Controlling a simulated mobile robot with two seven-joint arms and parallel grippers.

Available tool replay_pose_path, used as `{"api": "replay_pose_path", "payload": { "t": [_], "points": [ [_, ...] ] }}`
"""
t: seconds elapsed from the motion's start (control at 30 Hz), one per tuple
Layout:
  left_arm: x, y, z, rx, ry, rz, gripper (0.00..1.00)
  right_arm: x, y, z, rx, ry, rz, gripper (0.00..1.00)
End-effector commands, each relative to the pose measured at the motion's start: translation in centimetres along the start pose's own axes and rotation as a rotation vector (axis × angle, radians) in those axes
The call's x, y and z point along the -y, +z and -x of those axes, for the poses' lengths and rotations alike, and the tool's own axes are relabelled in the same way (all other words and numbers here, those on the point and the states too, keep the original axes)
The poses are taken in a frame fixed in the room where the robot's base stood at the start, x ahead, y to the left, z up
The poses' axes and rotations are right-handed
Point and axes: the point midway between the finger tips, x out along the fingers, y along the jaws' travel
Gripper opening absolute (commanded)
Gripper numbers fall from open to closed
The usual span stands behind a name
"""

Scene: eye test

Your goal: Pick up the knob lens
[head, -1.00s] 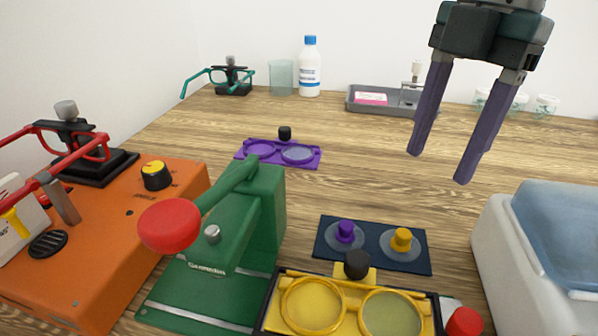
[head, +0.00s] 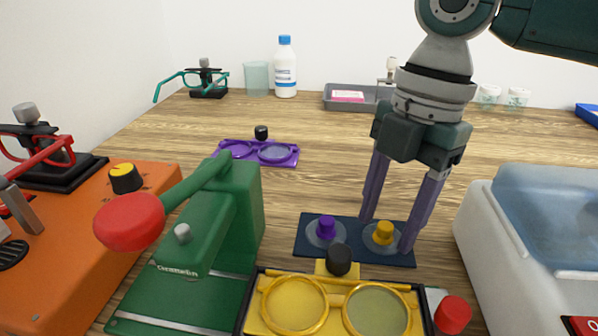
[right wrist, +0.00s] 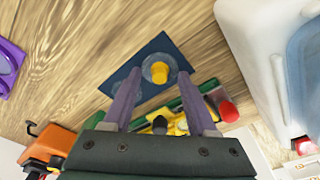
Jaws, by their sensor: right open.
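Two round clear lenses with upright knobs lie on a dark blue mat (head: 310,247). One is the yellow-knob lens (head: 384,234), the other the purple-knob lens (head: 326,229) to its left. My right gripper (head: 386,234) is open and points down, with one purple-grey finger on each side of the yellow knob. In the right wrist view the yellow knob (right wrist: 159,74) shows between the fingertips (right wrist: 160,71), with gaps on both sides. The purple knob cannot be seen there. My left gripper is not in view.
A green press (head: 225,220) is at left, a white bath (head: 540,230) at right. A purple frame (head: 257,152) lies behind. An orange machine (head: 80,250) is far left.

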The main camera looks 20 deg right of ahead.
Motion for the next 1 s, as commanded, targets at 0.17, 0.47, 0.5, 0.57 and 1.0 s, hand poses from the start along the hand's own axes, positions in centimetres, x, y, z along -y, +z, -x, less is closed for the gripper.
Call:
{"api": "replay_pose_path", "payload": {
  "t": [0.17, 0.47, 0.5, 0.57, 1.0],
  "points": [
    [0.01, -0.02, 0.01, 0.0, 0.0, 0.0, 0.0, 0.0, -0.01, 0.03, 0.0, 0.0, 0.0, 0.48],
    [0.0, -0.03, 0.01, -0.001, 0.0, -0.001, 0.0, 0.0, 0.0, 0.05, 0.0, 0.0, 0.0, 0.14],
    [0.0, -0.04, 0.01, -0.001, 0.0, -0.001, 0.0, 0.0, 0.0, 0.05, 0.0, 0.0, 0.0, 0.1],
    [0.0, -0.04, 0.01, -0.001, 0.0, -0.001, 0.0, 0.0, 0.0, 0.05, 0.0, 0.0, 0.0, 0.03],
    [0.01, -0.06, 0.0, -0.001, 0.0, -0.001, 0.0, 0.0, 0.0, 0.05, 0.0, 0.0, 0.0, 0.0]
  ]
}}
